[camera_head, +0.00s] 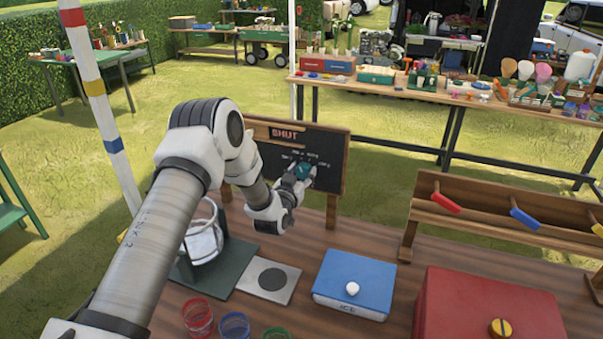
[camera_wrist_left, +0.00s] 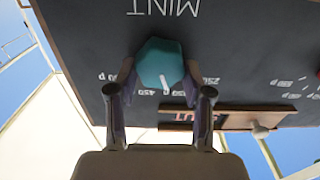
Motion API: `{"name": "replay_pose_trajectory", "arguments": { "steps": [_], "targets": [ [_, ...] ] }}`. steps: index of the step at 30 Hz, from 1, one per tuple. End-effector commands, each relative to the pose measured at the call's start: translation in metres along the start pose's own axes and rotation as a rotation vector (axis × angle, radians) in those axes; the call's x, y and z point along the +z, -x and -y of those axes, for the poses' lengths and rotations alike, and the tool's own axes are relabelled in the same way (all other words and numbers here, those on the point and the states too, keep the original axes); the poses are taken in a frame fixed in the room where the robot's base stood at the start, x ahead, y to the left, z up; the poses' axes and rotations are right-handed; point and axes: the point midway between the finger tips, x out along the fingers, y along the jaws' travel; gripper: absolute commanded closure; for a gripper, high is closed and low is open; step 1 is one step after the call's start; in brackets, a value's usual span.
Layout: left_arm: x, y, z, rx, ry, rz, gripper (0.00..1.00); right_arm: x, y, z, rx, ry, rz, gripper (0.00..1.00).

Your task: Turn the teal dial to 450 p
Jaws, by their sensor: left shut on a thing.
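The teal dial (camera_head: 303,169) sits on the black chalkboard (camera_head: 333,146) at the back of the table. In the left wrist view the dial (camera_wrist_left: 160,62) is a faceted knob beside the upside-down word MINT. Its white mark points toward the picture's bottom, close to the figures that seem to read 450. Other price figures stand around it, some hidden by the fingers. My left gripper (camera_head: 299,175) is shut on the dial, and its fingers (camera_wrist_left: 160,78) touch both sides. My right gripper is not in view.
A wooden SHUT sign (camera_head: 288,134) tops the chalkboard. On the table stand a blue box (camera_head: 340,285) with a white knob, a red box (camera_head: 450,310), a grey plate (camera_head: 285,271) and several coloured cups. A rack (camera_head: 480,220) with coloured handles is at right.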

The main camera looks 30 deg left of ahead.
Motion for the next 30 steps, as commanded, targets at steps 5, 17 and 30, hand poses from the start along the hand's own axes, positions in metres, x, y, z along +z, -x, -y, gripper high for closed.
{"name": "replay_pose_trajectory", "arguments": {
  "steps": [5, 17, 30],
  "targets": [
    [0.0, -0.0004, 0.0, 0.0, -0.03, 0.0, 0.85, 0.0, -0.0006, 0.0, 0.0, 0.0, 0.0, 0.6],
    [-0.0001, -0.0006, -0.0012, -0.001, -0.273, -0.001, 0.85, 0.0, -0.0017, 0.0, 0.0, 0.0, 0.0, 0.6],
    [-0.0005, -0.001, -0.0024, -0.002, -0.591, -0.002, 0.85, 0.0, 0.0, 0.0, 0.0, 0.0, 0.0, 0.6]
  ]
}}
